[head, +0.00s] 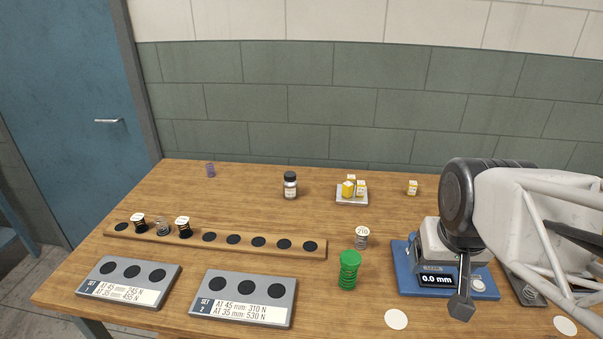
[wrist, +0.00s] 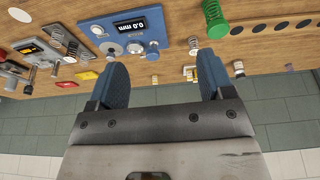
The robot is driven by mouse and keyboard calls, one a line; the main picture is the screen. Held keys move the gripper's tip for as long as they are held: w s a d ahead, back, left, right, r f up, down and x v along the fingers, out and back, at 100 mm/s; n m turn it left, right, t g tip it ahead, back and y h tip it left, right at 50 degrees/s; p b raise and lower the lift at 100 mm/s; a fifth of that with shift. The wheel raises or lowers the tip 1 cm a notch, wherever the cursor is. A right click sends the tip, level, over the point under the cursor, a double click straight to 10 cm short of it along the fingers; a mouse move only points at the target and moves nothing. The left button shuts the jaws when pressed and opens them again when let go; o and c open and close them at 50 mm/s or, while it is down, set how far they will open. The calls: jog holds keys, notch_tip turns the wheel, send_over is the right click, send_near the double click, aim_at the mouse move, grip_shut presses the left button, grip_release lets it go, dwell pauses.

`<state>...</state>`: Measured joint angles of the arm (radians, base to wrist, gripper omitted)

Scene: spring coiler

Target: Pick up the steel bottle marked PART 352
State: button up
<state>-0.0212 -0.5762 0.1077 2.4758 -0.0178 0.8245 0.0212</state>
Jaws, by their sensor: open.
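A small grey bottle with a black cap and a pale label (head: 290,188) stands upright at the back middle of the wooden table in the head view. Its lettering is too small to read. What looks like the same bottle shows small in the wrist view (wrist: 239,69), beyond the right-hand finger. My gripper (head: 462,304) is at the right of the head view, in front of the blue gauge and well apart from the bottle. In the wrist view the gripper (wrist: 162,76) has its two blue fingers wide apart with nothing between them.
The blue gauge (head: 403,272) reads 0.0 mm. A green-capped spring (head: 349,270) and a spring marked 210 (head: 362,239) stand left of it. A tray with yellow-and-white boxes (head: 351,201) is right of the bottle. A wooden rack (head: 270,245) and two set plates lie nearer.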

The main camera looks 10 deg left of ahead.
jog(key=w+a+f+n+t, duration=0.15)
jog(key=w+a, duration=0.25)
jog(key=w, duration=1.1)
jog(key=n+t+y, duration=0.3)
jog(key=t+y, duration=0.2)
jog(key=t, duration=0.3)
send_near(291, 177)
jog(key=shift+g, duration=0.25)
jog(key=x, duration=0.4)
jog(key=shift+w+d+r, duration=0.1)
jog(key=shift+w+r, duration=0.05)
jog(key=shift+w, duration=0.15)
jog(key=shift+x, duration=1.3)
jog(key=shift+x, duration=2.6)
